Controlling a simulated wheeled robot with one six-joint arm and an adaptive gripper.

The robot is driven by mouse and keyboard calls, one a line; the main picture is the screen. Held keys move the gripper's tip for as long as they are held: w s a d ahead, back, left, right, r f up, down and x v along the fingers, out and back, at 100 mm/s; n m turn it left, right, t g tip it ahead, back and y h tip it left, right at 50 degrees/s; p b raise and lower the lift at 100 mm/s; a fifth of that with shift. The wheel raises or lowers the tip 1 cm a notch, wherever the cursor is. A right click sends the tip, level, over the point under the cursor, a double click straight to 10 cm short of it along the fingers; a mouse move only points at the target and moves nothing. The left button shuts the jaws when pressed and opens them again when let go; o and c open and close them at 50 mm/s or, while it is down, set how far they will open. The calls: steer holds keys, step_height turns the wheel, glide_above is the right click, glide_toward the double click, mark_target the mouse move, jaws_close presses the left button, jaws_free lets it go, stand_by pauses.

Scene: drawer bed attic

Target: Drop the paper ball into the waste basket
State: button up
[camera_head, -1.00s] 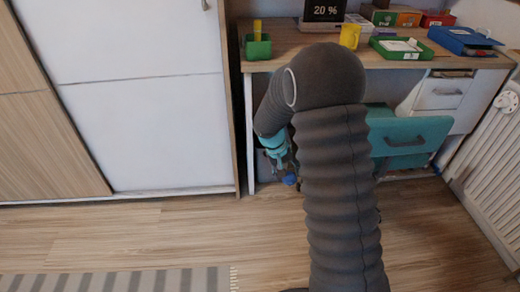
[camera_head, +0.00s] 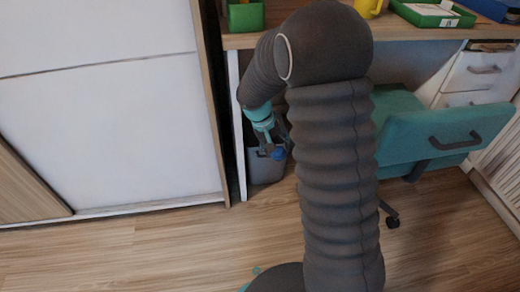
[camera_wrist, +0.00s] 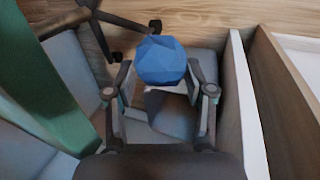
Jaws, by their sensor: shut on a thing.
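The paper ball (camera_wrist: 160,60) is blue and faceted. My gripper (camera_wrist: 160,72) is shut on it, with one finger on each side, and the ball sticks out past the fingertips. In the head view the ball (camera_head: 278,154) shows small at the end of my gripper (camera_head: 271,148). The waste basket (camera_head: 264,172) is a grey bin on the floor under the left end of the desk. My gripper and the ball overlap its upper part in the head view. I cannot tell whether the ball is over its opening or in front of it. My arm hides the area to the right.
The desk (camera_head: 410,38) stands above and behind the basket, with its side panel (camera_head: 238,130) close on the left. A teal chair (camera_head: 440,140) stands to the right. A white sliding-door wardrobe (camera_head: 120,120) is at left. The wooden floor (camera_head: 150,245) in front is clear.

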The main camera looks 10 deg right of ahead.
steer(key=shift+a, duration=0.15)
steer(key=shift+r, duration=0.1)
steer(key=shift+s+f, duration=0.1)
steer(key=shift+f, duration=0.2)
steer(key=w+d+f+n+t+y+p, duration=0.1)
steer(key=w+f+n, duration=0.3)
steer(key=w, duration=2)
steer(key=n+t+p, duration=0.1)
steer(key=n, duration=0.3)
steer(key=shift+w+d+n+t, duration=0.15)
steer(key=shift+w+n+t, duration=0.15)
steer(key=shift+w+n, duration=0.1)
steer(key=shift+f, duration=0.25)
